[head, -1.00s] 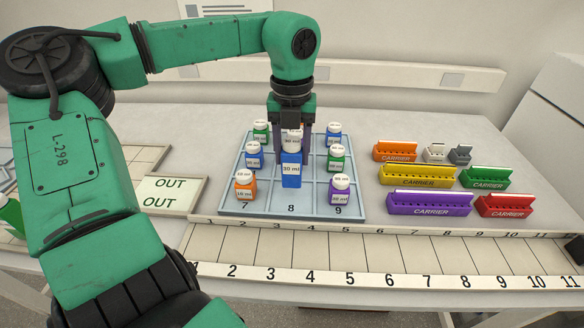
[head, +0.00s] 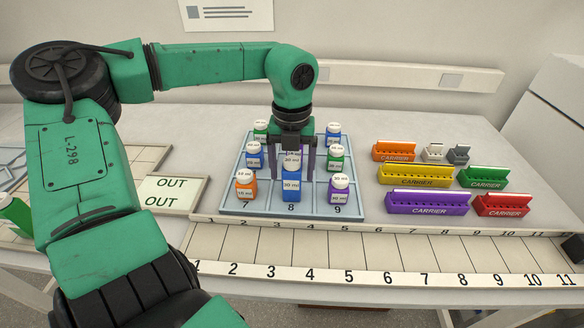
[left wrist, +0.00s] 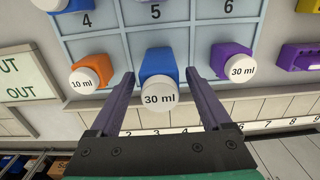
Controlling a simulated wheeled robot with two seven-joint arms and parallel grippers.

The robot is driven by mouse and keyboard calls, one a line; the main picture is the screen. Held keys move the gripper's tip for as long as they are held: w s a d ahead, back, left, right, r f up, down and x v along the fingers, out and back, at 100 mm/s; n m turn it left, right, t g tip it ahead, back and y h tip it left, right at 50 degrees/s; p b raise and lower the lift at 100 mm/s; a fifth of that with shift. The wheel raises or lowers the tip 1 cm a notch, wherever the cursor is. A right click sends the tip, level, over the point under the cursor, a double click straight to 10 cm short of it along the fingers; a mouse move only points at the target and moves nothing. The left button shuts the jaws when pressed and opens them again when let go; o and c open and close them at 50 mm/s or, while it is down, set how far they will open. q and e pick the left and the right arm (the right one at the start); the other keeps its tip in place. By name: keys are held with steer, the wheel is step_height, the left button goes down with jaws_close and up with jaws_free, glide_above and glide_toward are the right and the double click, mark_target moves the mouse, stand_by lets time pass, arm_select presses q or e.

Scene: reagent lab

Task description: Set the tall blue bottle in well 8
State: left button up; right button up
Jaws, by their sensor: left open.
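The tall blue bottle (head: 291,188) has a white cap and a 30 ml label. It stands upright in the front middle well, marked 8, of the pale blue rack (head: 263,207). My left gripper (head: 295,174) is directly above, with its two purple fingers apart on either side of the bottle's upper part. In the left wrist view, the blue bottle (left wrist: 157,66) shows between the open fingers of my left gripper (left wrist: 159,76), with visible gaps on both sides. The bottle's base is hidden in the wrist view. My right gripper is not in view.
An orange bottle (head: 245,187) stands in well 7 and a purple one (head: 339,192) in well 9, close on either side. Blue and green bottles stand behind. Coloured carriers (head: 427,203) are at the right. The numbered track (head: 380,252) in front is empty.

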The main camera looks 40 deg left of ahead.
arm_select(q)
step_height(320, 180, up, 12)
steer(key=shift+b, duration=0.3)
steer(key=shift+d+f, duration=0.1)
